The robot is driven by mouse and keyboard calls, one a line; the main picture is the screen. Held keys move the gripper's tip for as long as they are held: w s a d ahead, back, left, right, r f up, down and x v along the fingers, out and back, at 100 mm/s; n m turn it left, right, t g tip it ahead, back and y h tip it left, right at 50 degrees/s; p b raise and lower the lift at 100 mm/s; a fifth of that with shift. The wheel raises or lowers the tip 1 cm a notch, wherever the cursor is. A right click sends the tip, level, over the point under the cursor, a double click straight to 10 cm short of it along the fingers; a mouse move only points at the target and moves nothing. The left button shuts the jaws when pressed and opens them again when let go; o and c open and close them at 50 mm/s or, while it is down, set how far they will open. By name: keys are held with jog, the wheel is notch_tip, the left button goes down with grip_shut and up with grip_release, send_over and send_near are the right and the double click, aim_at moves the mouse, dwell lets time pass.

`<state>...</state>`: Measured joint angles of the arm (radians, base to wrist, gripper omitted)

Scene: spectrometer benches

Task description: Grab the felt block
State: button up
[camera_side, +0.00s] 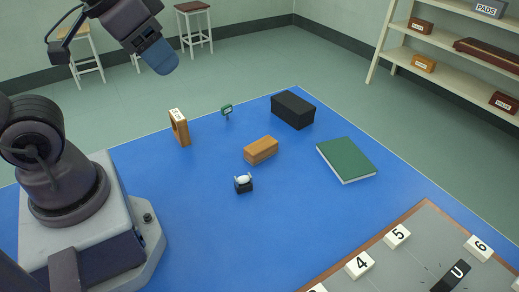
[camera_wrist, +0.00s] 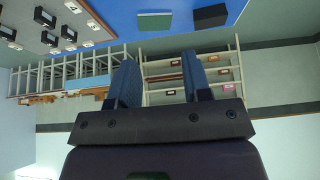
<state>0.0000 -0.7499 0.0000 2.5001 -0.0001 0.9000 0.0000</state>
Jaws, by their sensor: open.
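No label marks a felt block. An orange-brown block (camera_side: 261,150) lies mid-mat in the side view and may be it, but its material is too small to tell. A small dark block with a white top (camera_side: 243,183) sits just in front of it. My gripper (camera_side: 162,60) is high at the upper left, well away from both. In the wrist view my gripper (camera_wrist: 160,72) has its two fingers spread with nothing between them. Neither block can be made out in the wrist view.
A black box (camera_side: 293,110), a green book (camera_side: 346,159), an upright wooden frame (camera_side: 180,127) and a small green sign (camera_side: 227,110) stand around on the blue mat (camera_side: 200,220). A board with numbered tiles (camera_side: 410,265) is at lower right. Shelves (camera_side: 440,55) stand behind.

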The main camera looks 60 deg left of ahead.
jog(key=o, duration=0.5)
jog(key=shift+w, duration=0.1)
jog(key=m+t+y, duration=0.3)
jog(key=m, duration=1.3)
send_over(257, 146)
jog(key=s+d, duration=0.5)
notch_tip(257, 146, down, 24)
jog(key=a+f+m+t, duration=0.1)
jog(key=f+m, duration=0.1)
jog(key=m, duration=0.1)
jog(key=a+f+m+t, duration=0.1)
jog(key=f+m, duration=0.1)
jog(key=m, duration=0.2)
jog(key=a+f+m, duration=0.1)
jog(key=f+m, duration=0.1)
jog(key=m, duration=0.2)
jog(key=shift+s+a+t+y, duration=0.25)
jog(key=shift+a+t+y, duration=0.05)
jog(key=shift+t, duration=0.1)
jog(key=m, duration=0.3)
jog(key=shift+s+a+f+t, duration=0.15)
jog(key=shift+s+f+t, duration=0.1)
jog(key=shift+t, duration=0.15)
jog(key=m, duration=0.2)
jog(key=m+t+h, duration=0.1)
jog(key=m, duration=0.1)
jog(key=shift+s+f+h, duration=0.1)
jog(key=shift+f+h, duration=0.1)
jog(key=shift+h, duration=0.1)
jog(key=shift+x, duration=3.7)
